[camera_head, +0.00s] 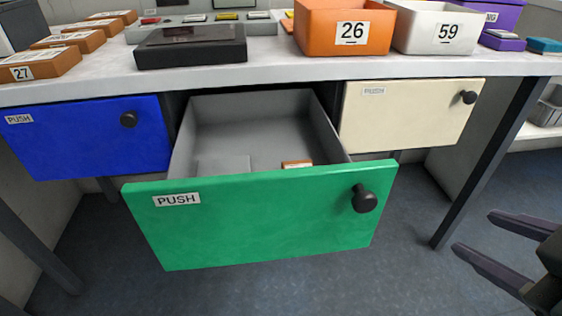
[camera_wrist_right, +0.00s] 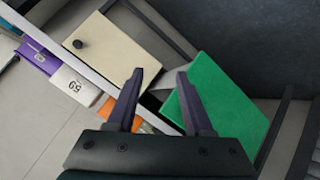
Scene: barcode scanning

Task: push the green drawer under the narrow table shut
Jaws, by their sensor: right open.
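The green drawer (camera_head: 262,223) is pulled out under the narrow table (camera_head: 275,72), between a blue drawer and a cream drawer. Its front has a PUSH label at the left and a dark round knob (camera_head: 365,199) at the right. A small orange-brown item (camera_head: 297,164) lies inside it. The green front also shows in the right wrist view (camera_wrist_right: 222,105), just beyond the right finger. My right gripper (camera_head: 490,236) is open and empty, to the right of the green drawer and apart from it; it also shows in the right wrist view (camera_wrist_right: 158,78). My left gripper is not in view.
The blue drawer (camera_head: 85,138) and cream drawer (camera_head: 405,117) look shut. Table legs (camera_head: 490,160) stand at the sides. An orange bin (camera_head: 343,25), a white bin (camera_head: 436,28) and a dark flat device (camera_head: 191,45) stand on the tabletop. The floor before the drawer is clear.

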